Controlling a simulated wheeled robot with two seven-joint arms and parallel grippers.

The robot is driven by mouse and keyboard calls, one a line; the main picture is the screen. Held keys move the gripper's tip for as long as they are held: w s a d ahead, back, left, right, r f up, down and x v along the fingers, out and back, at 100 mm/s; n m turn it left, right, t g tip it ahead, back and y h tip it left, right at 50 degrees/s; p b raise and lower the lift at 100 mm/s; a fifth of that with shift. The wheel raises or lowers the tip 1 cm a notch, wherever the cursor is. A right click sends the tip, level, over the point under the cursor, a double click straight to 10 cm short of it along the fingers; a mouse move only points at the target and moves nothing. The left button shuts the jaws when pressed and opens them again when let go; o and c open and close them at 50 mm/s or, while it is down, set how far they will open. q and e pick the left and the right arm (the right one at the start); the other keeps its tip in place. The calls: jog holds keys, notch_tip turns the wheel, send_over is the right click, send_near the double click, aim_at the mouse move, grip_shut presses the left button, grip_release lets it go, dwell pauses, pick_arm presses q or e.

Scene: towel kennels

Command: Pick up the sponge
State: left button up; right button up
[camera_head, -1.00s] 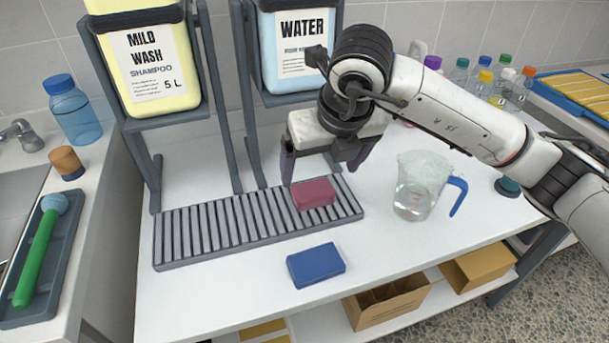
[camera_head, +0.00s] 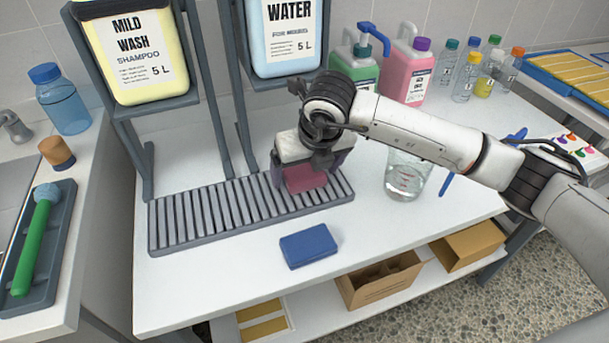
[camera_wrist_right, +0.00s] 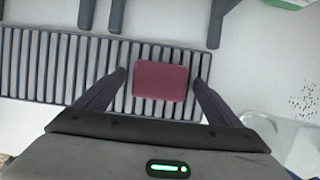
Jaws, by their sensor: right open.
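The dark red sponge (camera_head: 304,178) lies flat on the right part of the grey slatted rack (camera_head: 190,222). My right gripper (camera_head: 309,182) is open and low over it, partly hiding its back part in the head view. In the right wrist view the sponge (camera_wrist_right: 161,81) sits between the two spread fingers (camera_wrist_right: 160,82), with a gap on each side. A blue sponge-like block (camera_head: 309,246) lies on the white table in front of the rack. My left gripper is not in view.
A clear measuring jug (camera_head: 407,176) with a blue handle stands right of the rack, close under my right arm. Shampoo (camera_head: 137,55) and water (camera_head: 286,38) canisters stand behind on frames. A green bottle (camera_head: 355,68) and pink bottle (camera_head: 407,72) stand at the back. The front table is mostly clear.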

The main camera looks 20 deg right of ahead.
aim_at(306, 174)
jog(key=shift+c, duration=0.4)
jog(key=c, duration=1)
jog(key=shift+r, duration=0.1)
notch_tip(306, 174, up, 10)
jog(key=shift+f, duration=0.1)
